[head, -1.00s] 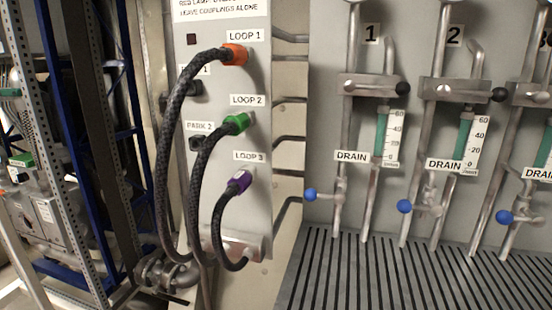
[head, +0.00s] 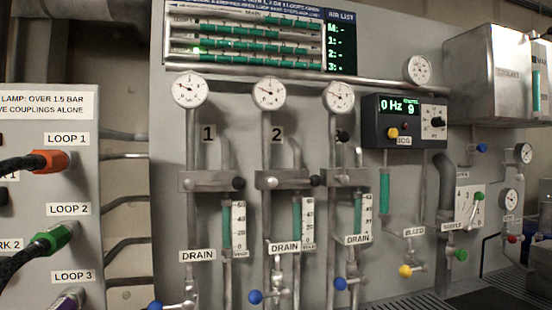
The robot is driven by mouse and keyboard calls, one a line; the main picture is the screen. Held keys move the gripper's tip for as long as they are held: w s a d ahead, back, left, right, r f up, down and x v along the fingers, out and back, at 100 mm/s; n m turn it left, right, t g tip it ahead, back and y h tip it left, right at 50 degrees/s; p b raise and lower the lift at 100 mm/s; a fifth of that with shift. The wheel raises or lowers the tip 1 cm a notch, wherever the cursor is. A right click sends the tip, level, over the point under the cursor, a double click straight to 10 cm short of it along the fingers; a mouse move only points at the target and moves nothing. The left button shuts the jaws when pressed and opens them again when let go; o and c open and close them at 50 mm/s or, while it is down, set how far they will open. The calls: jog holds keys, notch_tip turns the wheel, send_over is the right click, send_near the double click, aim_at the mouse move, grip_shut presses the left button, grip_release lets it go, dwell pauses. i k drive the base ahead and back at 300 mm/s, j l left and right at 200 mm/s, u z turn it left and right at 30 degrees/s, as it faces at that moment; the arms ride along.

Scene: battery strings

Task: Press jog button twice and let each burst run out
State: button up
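The jog button is a yellow knob (head: 392,133) on the dark control box (head: 405,120) at the right of the panel, in the head view, with a label reading like "JOG" beside it. A black knob (head: 437,122) sits at the box's right side. My gripper is not in view.
The grey panel (head: 290,215) carries several gauges, pipes, and blue drain valves (head: 255,297). Orange and green hose couplings (head: 50,160) stick out at the left. A metal tank (head: 497,75) hangs at the upper right. A yellow bleed valve (head: 405,271) sits below the box.

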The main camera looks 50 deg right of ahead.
aim_at(392, 133)
jog(key=z, duration=1.55)
